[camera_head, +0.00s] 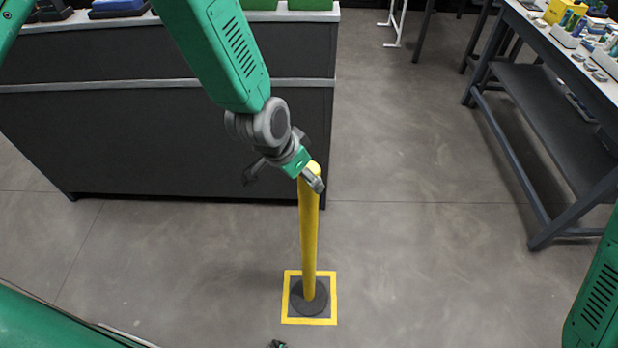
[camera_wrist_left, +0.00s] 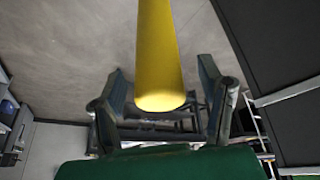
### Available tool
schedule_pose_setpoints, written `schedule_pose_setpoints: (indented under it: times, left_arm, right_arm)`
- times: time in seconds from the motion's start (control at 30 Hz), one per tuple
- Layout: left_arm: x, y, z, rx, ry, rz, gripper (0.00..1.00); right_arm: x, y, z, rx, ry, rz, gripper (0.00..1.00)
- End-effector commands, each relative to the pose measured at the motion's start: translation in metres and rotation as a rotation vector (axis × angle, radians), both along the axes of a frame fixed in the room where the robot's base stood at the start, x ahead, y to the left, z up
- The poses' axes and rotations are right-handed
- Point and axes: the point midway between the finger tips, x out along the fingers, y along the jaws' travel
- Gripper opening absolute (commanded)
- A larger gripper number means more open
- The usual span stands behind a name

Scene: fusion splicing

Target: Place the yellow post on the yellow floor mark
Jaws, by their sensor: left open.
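The yellow post (camera_head: 309,240) stands upright on its round dark base (camera_head: 308,306). The base rests inside the square yellow floor mark (camera_head: 334,300), with grey floor showing around it. My left gripper (camera_head: 311,180) is at the top of the post. In the left wrist view the post (camera_wrist_left: 157,55) runs between the two spread fingers, with a gap visible on each side. The left gripper is open and does not hold the post.
A dark cabinet (camera_head: 170,140) with a pale top stands behind the post, to the left. A grey workbench (camera_head: 550,110) with a lower shelf and small items stands at the right. The floor between the post and the bench is clear.

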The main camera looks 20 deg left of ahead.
Motion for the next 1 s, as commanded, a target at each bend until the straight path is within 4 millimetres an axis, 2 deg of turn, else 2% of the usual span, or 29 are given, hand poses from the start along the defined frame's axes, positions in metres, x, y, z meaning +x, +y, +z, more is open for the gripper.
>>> schedule_pose_setpoints:
  times: [0.03, 0.1, 0.33, 0.5, 0.7, 0.77, 0.87, 0.97, 1.0]
  left_arm:
    - [-0.003, 0.003, 0.014, 0.000, -0.005, 0.000, 0.62]
    - [-0.009, 0.006, 0.028, 0.000, -0.003, 0.000, 0.62]
    - [-0.022, 0.015, 0.064, -0.001, -0.002, 0.001, 0.62]
    - [-0.027, 0.018, 0.075, 0.000, 0.001, 0.001, 0.62]
    - [-0.028, 0.018, 0.075, 0.001, 0.003, 0.002, 0.62]
    - [-0.033, 0.021, 0.067, 0.002, 0.016, 0.013, 0.62]
    - [-0.058, 0.036, 0.030, 0.014, 0.071, 0.073, 0.62]
    - [-0.106, 0.060, -0.023, 0.038, 0.155, 0.176, 0.62]
    - [-0.129, 0.071, -0.043, 0.050, 0.188, 0.220, 0.62]
  right_arm:
    - [0.000, 0.000, 0.002, 0.000, 0.000, 0.000, 0.40]
    - [0.000, 0.000, 0.003, 0.000, 0.000, 0.000, 0.40]
    - [0.000, 0.000, 0.006, 0.000, 0.000, 0.000, 0.40]
    - [0.000, 0.000, 0.007, 0.000, 0.000, 0.000, 0.40]
    - [0.000, 0.000, 0.006, 0.000, 0.000, 0.000, 0.40]
    - [0.000, 0.000, 0.006, 0.000, 0.000, 0.000, 0.40]
    - [0.000, 0.000, 0.006, 0.000, 0.000, 0.000, 0.40]
    - [0.000, 0.000, 0.006, 0.000, 0.000, 0.000, 0.40]
    - [0.000, 0.000, 0.006, 0.000, 0.000, 0.000, 0.40]
